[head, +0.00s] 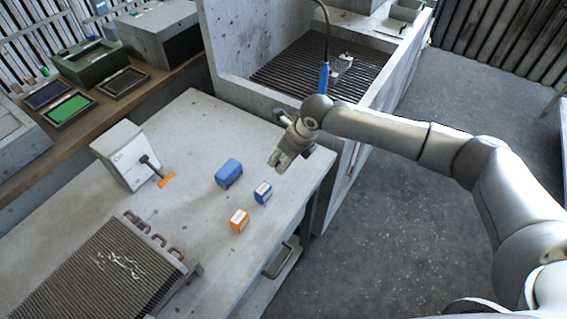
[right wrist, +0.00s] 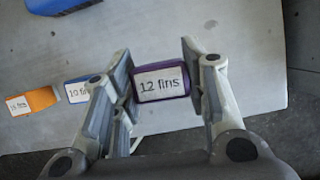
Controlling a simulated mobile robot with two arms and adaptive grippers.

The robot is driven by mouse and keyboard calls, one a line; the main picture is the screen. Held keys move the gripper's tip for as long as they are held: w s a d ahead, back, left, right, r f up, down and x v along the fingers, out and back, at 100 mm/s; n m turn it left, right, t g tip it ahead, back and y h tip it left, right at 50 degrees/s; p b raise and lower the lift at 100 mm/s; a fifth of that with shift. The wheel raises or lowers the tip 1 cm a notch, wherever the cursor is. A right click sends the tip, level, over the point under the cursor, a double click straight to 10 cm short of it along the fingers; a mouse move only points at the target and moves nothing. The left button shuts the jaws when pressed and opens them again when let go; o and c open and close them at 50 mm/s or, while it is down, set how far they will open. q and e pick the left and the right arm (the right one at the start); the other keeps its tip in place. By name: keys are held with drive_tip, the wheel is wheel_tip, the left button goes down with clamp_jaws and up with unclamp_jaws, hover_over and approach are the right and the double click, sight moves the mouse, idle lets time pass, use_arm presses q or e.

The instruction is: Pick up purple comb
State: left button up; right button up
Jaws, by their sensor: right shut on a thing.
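The purple comb (right wrist: 163,83), with a white label reading "12 fins", is between the fingers of my right gripper in the right wrist view. My right gripper (head: 279,166) is shut on it, with a finger at each end of the comb. In the head view the gripper is over the right edge of the grey worktable (head: 190,120), pointing down, and the comb is hidden there. My left gripper is not in view.
A blue comb (head: 263,193) and an orange comb (head: 239,221) stand on the worktable, with a larger blue block (head: 229,173) beside them. A finned coil unit (head: 105,265) lies front left. A white box (head: 125,155) stands farther back. A sink with a slatted grate (head: 300,70) is behind.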

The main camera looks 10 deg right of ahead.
drive_tip(key=s+a+r+b, duration=0.2)
drive_tip(key=s+r+b, duration=0.3)
drive_tip(key=s+r, duration=0.4)
drive_tip(key=shift+s+a+b, duration=0.3)
drive_tip(key=shift+s+a, duration=0.1)
drive_tip(key=shift+s, duration=1.65)
drive_tip(key=shift+r, duration=0.1)
